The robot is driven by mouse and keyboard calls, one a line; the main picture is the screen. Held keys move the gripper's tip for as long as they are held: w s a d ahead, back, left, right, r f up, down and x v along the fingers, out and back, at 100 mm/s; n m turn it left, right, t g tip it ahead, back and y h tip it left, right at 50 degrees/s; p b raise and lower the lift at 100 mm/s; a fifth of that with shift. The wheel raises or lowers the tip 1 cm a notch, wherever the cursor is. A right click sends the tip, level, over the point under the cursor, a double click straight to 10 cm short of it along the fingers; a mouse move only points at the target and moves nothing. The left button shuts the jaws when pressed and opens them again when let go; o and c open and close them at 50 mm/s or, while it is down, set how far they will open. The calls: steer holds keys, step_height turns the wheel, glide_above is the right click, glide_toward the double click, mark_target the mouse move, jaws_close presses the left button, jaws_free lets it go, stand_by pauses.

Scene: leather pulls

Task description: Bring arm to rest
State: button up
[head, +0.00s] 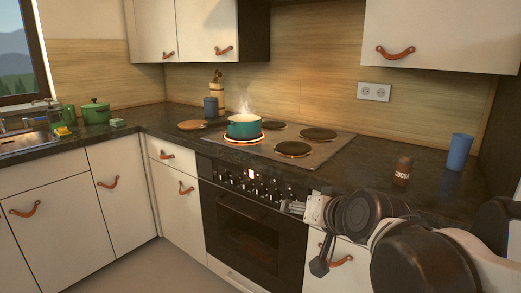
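My arm reaches in from the right edge, in front of the counter. My gripper (305,236) is at its end, in front of the oven's right side and the cabinet beside it. Its two fingers look spread apart, one toward the left and one downward. Nothing shows between them, and it appears clear of the counter and the oven front.
A brown jar (402,171) and a blue cup (459,152) stand on the counter (365,180) behind my arm. A leather pull (342,261) is near my gripper.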

steer(key=s+d+f+g+h, duration=0.2)
steer(key=s+d+f, duration=0.3)
steer(key=s, duration=0.3)
steer(key=s+d+f+g+h, duration=0.2)
steer(key=s+d+f, duration=0.2)
steer(key=s+d, duration=0.3)
step_height(320, 180, up, 13)
steer(key=s+a+p, duration=0.1)
steer(key=p, duration=1.3)
steer(key=shift+s+r+n, duration=0.2)
steer(key=shift+s+n, duration=0.05)
steer(key=shift+n, duration=0.15)
